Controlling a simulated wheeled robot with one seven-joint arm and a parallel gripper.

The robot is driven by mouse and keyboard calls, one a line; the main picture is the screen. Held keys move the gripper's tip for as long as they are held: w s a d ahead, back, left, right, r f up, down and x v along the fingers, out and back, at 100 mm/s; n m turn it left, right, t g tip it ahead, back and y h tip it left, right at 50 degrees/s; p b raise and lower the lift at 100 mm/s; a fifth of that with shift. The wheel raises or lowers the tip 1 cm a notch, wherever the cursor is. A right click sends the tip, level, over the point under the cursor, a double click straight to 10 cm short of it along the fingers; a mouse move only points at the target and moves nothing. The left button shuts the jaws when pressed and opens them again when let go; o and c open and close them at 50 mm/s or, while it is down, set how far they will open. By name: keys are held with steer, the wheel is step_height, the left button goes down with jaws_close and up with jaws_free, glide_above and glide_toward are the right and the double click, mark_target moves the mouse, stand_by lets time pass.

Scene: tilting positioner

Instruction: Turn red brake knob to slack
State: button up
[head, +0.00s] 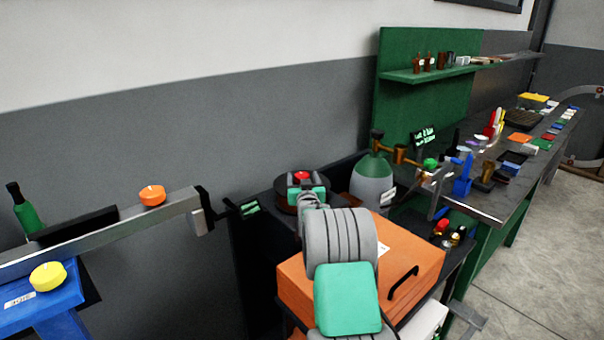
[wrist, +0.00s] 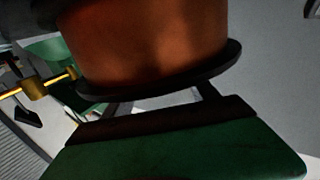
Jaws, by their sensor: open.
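The red knob (head: 301,175) shows small on top of a dark round body (head: 287,194) at the centre of the head view. My gripper (head: 305,189) is right at it, with its teal housing on the near side of the knob. In the wrist view, a large reddish-brown round part (wrist: 150,45) with a dark rim fills the top middle, very close; I cannot tell for certain that it is the knob. My gripper's fingers (wrist: 158,98) are apart and partly hidden below that rim. Contact with the knob cannot be made out, nor can any slack marking.
An orange case (head: 415,262) with a black handle stands close under my arm. A green-and-grey gas bottle (head: 372,180) with brass fittings is just right of the knob. A cluttered bench (head: 490,207) runs along the right. A grey beam (head: 100,236) lies at left.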

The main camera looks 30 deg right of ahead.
steer(key=shift+x, duration=1.1)
steer(key=shift+c, duration=0.6)
steer(key=c, duration=1.2)
steer(key=shift+s+f+y+b, duration=0.1)
steer(key=shift+f+y+b, duration=0.15)
steer(key=shift+b, duration=0.35)
steer(key=shift+c, duration=0.2)
steer(key=n+y+b, duration=0.1)
steer(key=b, duration=0.1)
steer(key=t+y+b, duration=0.1)
steer(key=b, duration=0.1)
steer(key=shift+d+f+n, duration=0.2)
steer(key=shift+f+n, duration=0.05)
steer(key=shift+n, duration=0.15)
steer(key=y+b, duration=0.1)
steer(key=n+y+b, duration=0.1)
steer(key=b, duration=0.1)
steer(key=shift+a+r+n+t+y, duration=0.1)
steer(key=shift+r+n+t+y, duration=0.1)
steer(key=shift+n+t+y, duration=0.15)
steer(key=shift+a+r+n+y+b, duration=0.15)
steer(key=shift+r+n+y+b, duration=0.35)
steer(key=shift+y+b, duration=0.35)
